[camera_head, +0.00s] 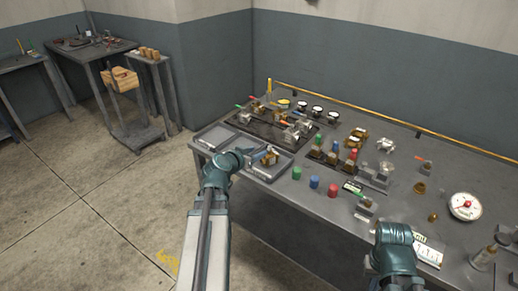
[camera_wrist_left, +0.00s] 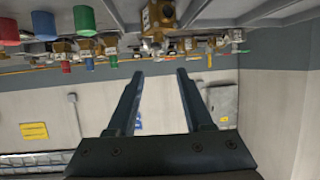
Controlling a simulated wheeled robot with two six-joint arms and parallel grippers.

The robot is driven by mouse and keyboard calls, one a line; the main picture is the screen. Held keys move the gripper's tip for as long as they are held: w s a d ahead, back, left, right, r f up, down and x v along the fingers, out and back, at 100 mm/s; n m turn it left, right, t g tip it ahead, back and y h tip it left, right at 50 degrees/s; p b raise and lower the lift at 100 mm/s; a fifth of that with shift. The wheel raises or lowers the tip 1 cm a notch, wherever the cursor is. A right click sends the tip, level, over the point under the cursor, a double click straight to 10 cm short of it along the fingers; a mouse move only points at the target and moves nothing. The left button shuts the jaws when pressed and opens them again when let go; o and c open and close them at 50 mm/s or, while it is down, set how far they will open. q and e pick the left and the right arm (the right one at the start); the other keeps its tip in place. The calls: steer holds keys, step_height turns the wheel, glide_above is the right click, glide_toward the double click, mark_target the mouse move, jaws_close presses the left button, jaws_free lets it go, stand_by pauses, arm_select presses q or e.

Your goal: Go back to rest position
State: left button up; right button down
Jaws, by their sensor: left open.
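My left gripper (camera_head: 247,153) is over the front left of the grey workbench (camera_head: 330,205), by a grey tray (camera_head: 262,172) with a brass-coloured fitting (camera_head: 268,158) in it. In the left wrist view, which looks upside down, its two fingers (camera_wrist_left: 160,75) are apart with nothing between them. A brass fitting (camera_wrist_left: 157,17) shows beyond the fingertips. Of my right arm only a teal joint (camera_head: 393,252) shows at the bottom right of the head view; its gripper is not seen.
Green, blue and red caps (camera_head: 314,182) stand along the bench's front edge. Valves, gauges and fittings crowd the bench behind. A brass rail (camera_head: 390,118) runs along the back. The floor at left is open.

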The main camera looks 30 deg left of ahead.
stand_by(0.5)
arm_select(q)
steer(key=d+f+m+g+h, duration=0.1)
steer(key=d+f+g, duration=0.1)
steer(key=d, duration=0.5)
steer(key=s+d+f+m+g+h+p, duration=0.1)
steer(key=d+f+g+h, duration=0.1)
steer(key=d, duration=0.6)
steer(key=d+f+m+g+h, duration=0.1)
steer(key=d+f+g, duration=0.1)
steer(key=d, duration=0.6)
steer(key=shift+s+f, duration=0.25)
steer(key=shift+f, duration=0.05)
steer(key=s+d+f+g+y+p, duration=0.1)
steer(key=s+d+f+g+y, duration=0.1)
steer(key=s+d+g, duration=0.2)
steer(key=s+d+f+m+g+y+p, duration=0.1)
steer(key=s+d+g+y, duration=0.2)
steer(key=s+d, duration=0.7)
steer(key=shift+s+f+g, duration=0.35)
steer(key=shift+s+g, duration=0.15)
steer(key=shift+s, duration=0.5)
